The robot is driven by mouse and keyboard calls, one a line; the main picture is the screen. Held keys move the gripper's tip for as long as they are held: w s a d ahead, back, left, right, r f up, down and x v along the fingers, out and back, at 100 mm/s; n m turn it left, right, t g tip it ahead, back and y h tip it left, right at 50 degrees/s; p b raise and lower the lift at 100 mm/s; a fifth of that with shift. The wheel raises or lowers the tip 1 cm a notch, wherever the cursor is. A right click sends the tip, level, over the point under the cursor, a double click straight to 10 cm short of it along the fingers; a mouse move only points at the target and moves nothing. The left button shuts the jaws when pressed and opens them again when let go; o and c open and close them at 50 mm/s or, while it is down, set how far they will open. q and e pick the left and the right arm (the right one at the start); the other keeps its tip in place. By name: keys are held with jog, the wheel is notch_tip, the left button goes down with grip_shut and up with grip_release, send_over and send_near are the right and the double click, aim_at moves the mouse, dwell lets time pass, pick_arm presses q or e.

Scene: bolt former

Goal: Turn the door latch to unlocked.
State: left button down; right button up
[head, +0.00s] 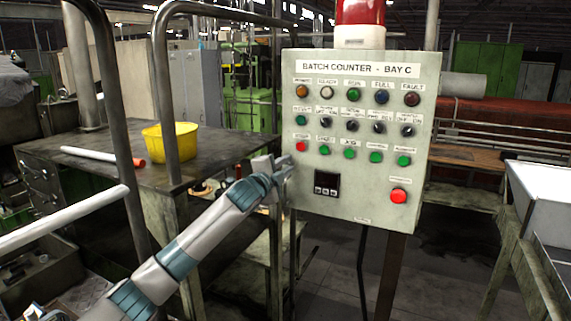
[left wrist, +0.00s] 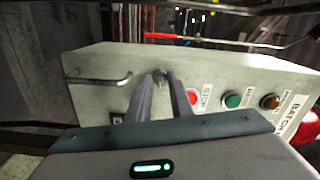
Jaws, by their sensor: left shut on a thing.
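The pale control box labelled "BATCH COUNTER - BAY C" (head: 365,195) stands at the middle right in the head view. My left gripper (head: 283,165) is at its left edge, beside the row of push buttons. In the left wrist view the two fingers (left wrist: 161,84) converge on a small metallic piece at the box, which looks like the door latch (left wrist: 159,75). The fingers are shut on it and hide most of it, so its turn position cannot be told. A bent metal handle (left wrist: 97,80) sits beside the fingers. My right gripper is not in view.
A dark workbench (head: 95,165) with a yellow bucket (head: 171,142) stands left. Grey tube rails (head: 159,95) rise close to my left arm. A red beacon (head: 360,14) tops the box. A white tray (head: 543,195) is at the right.

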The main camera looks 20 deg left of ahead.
pick_arm(q)
jog(key=shift+m+p, duration=0.4)
jog(key=shift+m, duration=0.9)
jog(key=c, duration=1.6)
grip_release()
jog(key=shift+s, duration=0.1)
